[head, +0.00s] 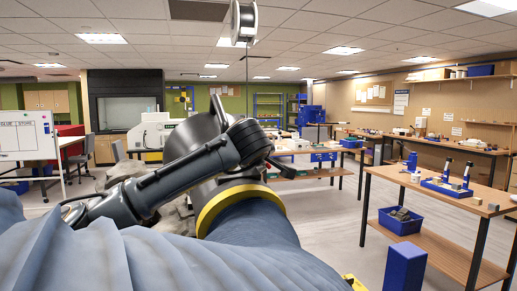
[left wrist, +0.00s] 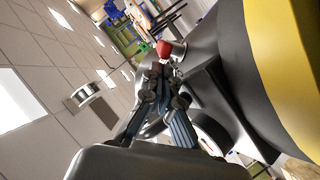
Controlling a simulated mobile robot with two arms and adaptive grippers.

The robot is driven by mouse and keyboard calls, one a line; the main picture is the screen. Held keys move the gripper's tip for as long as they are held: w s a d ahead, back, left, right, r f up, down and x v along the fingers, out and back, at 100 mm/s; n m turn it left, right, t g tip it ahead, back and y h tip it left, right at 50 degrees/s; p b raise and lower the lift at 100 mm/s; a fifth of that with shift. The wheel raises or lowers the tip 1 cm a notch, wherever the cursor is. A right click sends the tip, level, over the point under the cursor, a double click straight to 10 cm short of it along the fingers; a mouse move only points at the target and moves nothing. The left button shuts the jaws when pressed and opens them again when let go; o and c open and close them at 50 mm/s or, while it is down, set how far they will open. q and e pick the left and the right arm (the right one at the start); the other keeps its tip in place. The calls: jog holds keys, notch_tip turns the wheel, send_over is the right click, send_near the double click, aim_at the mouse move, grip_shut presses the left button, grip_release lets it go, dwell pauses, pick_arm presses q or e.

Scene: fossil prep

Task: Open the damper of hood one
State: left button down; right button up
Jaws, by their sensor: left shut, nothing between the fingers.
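A dark grey fume hood (head: 208,140) with a yellow ring (head: 218,205) and a thick blue hose fills the middle of the head view, very close. No number is readable on it. My left arm crosses in front of it from the left, and my left gripper (head: 282,168) is small and partly hidden at its right side. In the left wrist view the gripper (left wrist: 160,68) is shut and empty. A red knob (left wrist: 163,48) shows just beyond its fingertips, beside the hood's dark body (left wrist: 228,65). I cannot tell whether they touch.
A pale blue ribbed surface (head: 150,262) covers the lower left. A workbench (head: 440,185) with tools and a blue bin (head: 400,221) stands at the right, with a blue box (head: 405,268) before it. A whiteboard (head: 25,135) stands at the left. Floor (head: 335,220) is clear between.

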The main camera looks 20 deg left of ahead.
pick_arm(q)
jog(key=shift+w+a+f, duration=0.1)
jog(key=shift+w+f, duration=0.1)
jog(key=shift+w, duration=0.25)
jog(key=shift+s+d+f+b, duration=0.1)
jog(key=shift+d+f+b, duration=0.2)
jog(key=shift+b, duration=0.2)
dwell(0.4)
jog(key=shift+d+f+b, duration=0.3)
jog(key=shift+f+b, duration=0.1)
jog(key=shift+b, duration=0.15)
jog(key=shift+d+f+b, duration=0.75)
jog(key=shift+f+b, duration=0.1)
jog(key=shift+b, duration=0.25)
jog(key=shift+d+f, duration=0.1)
jog(key=shift+d, duration=0.05)
